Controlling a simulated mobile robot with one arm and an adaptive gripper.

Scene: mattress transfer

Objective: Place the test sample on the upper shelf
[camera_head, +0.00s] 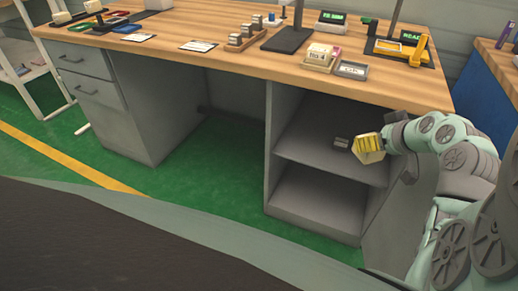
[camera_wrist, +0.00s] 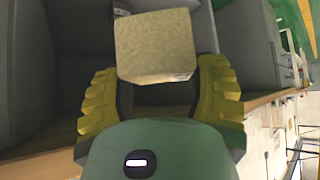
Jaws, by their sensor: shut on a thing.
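The test sample (camera_wrist: 156,42) is a beige, speckled block with a small pale label near one corner. In the wrist view it sits between the two yellow ridged fingers of my gripper (camera_wrist: 157,80), which is shut on it. In the head view my gripper (camera_head: 369,146) is at the right, in front of the open shelf unit under the bench. It appears just above the level of the upper shelf (camera_head: 315,150).
A wooden bench top (camera_head: 215,62) hangs over the shelf unit, with trays, scales and small blocks on it. A lower shelf (camera_head: 315,205) lies beneath. A small grey object (camera_head: 341,142) shows beside my gripper. The left part of the upper shelf looks clear.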

